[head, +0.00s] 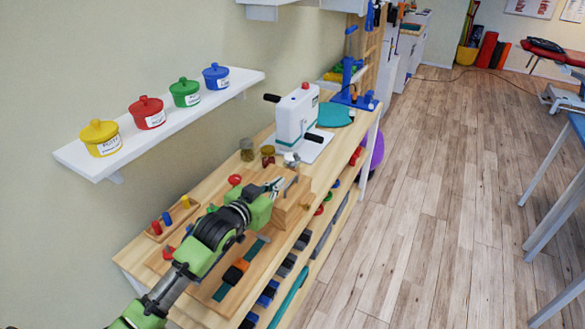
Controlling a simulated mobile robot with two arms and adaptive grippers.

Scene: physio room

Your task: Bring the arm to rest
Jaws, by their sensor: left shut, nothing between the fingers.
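My left arm comes in from the bottom left of the head view and reaches over the wooden workbench (140,257). My left gripper (277,184) is shut and empty. It shows above the bench top, close to a wooden block stand (293,205); I cannot tell whether it touches the stand. My right gripper is not in view.
A white shelf (150,136) with yellow, red, green and blue lidded pots hangs on the wall. A white machine (297,118) and small jars (247,150) stand farther along the bench. Open wooden floor (420,220) lies to the right, before a blue-topped table (556,155).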

